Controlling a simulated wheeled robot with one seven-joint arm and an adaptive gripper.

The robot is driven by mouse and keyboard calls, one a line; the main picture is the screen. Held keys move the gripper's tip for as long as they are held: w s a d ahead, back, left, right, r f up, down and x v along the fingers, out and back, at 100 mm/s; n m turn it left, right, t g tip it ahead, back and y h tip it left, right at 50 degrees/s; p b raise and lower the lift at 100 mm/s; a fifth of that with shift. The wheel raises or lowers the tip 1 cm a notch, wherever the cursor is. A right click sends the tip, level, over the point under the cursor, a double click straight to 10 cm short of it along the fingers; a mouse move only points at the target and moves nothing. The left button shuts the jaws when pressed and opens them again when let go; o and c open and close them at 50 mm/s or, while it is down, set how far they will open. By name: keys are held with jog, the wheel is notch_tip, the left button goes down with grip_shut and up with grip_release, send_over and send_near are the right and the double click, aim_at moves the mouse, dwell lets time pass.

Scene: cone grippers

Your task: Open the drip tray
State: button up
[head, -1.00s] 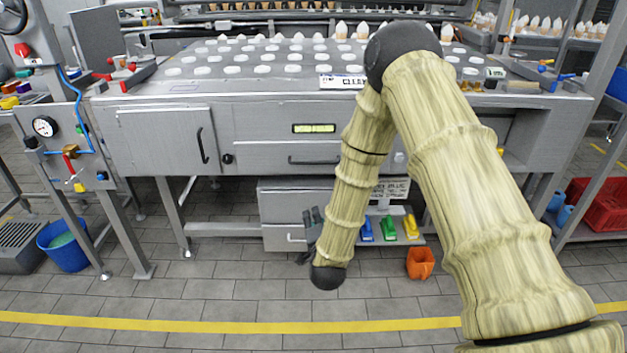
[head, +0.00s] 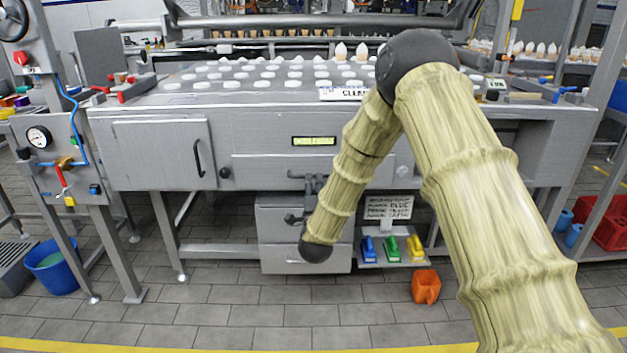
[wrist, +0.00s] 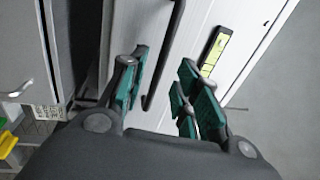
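The drip tray appears to be the wide grey drawer front (head: 258,170) below the lit display. Its dark bar handle (head: 296,176) is partly hidden by my gripper (head: 314,184), which is at the handle's right part. In the wrist view, the pale drawer front (wrist: 185,40) fills the middle and its dark handle (wrist: 165,55) runs between my gripper's (wrist: 160,82) two green-padded fingers. The fingers are spread apart, with gaps on both sides of the bar. The drawer front looks shut.
The yellow-green display (head: 314,141) is just above. A lower drawer unit (head: 290,258) stands beneath, with colored brushes (head: 391,249) on a shelf to its right. An orange jug (head: 425,287) is on the floor. A cabinet door (head: 160,153) is to the left.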

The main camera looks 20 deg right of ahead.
aim_at(314, 177)
jog(key=shift+b+x, duration=0.3)
jog(key=shift+x, duration=1.85)
grip_shut()
